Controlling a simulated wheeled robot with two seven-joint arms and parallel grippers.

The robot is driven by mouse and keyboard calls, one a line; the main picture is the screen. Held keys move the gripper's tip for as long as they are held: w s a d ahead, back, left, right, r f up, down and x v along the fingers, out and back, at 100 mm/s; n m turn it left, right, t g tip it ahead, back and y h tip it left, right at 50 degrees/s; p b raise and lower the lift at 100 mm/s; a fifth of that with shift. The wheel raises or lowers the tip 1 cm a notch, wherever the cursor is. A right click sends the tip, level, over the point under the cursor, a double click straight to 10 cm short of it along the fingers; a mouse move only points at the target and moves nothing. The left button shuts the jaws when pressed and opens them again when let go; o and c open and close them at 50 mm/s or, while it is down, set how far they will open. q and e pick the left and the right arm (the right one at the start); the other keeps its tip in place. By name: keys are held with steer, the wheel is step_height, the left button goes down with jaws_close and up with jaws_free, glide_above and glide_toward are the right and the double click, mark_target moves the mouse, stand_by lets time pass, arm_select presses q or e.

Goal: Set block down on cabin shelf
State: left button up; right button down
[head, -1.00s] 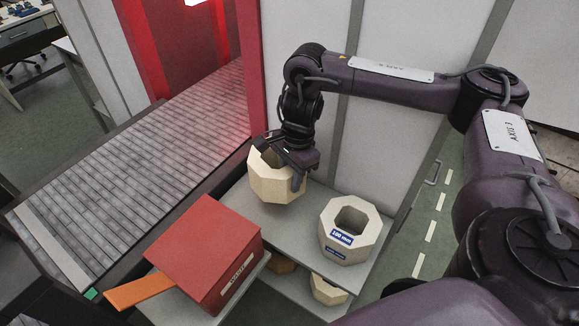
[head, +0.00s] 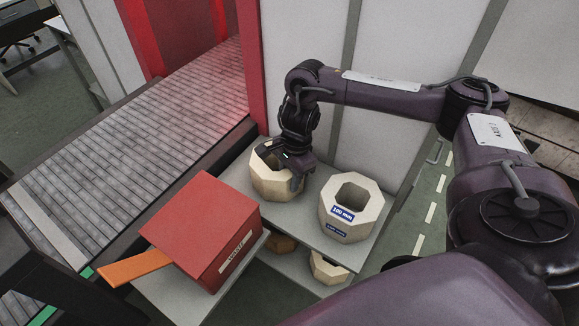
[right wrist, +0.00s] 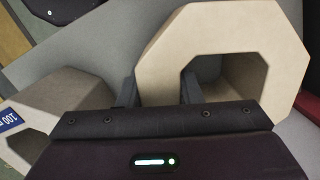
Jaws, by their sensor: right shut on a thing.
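My right gripper (head: 297,172) is shut on the wall of a beige octagonal block (head: 265,183) with a hole through it. The block is upright at the back left of the grey cabin shelf (head: 300,213), by the red post. It is on the shelf or just above it; I cannot tell which. In the right wrist view the fingers (right wrist: 160,88) grip the block's near wall (right wrist: 228,28). A second beige block (head: 350,227) with a blue "100 mm" label stands to the right on the shelf, apart from the held one. My left gripper is out of view.
A red box (head: 203,235) with an orange handle stands in front left. A roller conveyor (head: 130,150) runs along the left. Grey cabin wall panels (head: 300,80) rise behind the shelf. More blocks (head: 327,268) sit on a lower level. Some bare shelf lies between the two upper blocks.

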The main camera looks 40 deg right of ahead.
steer(key=shift+w+r, duration=0.1)
steer(key=c, duration=1)
jaws_free()
steer(key=shift+c, duration=0.2)
steer(key=shift+r, duration=0.3)
steer(key=r+p, duration=0.1)
steer(key=r, duration=0.2)
steer(key=d+r+p, duration=0.1)
steer(key=r, duration=0.3)
steer(key=r+p, duration=0.1)
steer(key=r, duration=0.3)
steer(key=shift+d+r+p, duration=0.15)
steer(key=shift+d+p, duration=0.2)
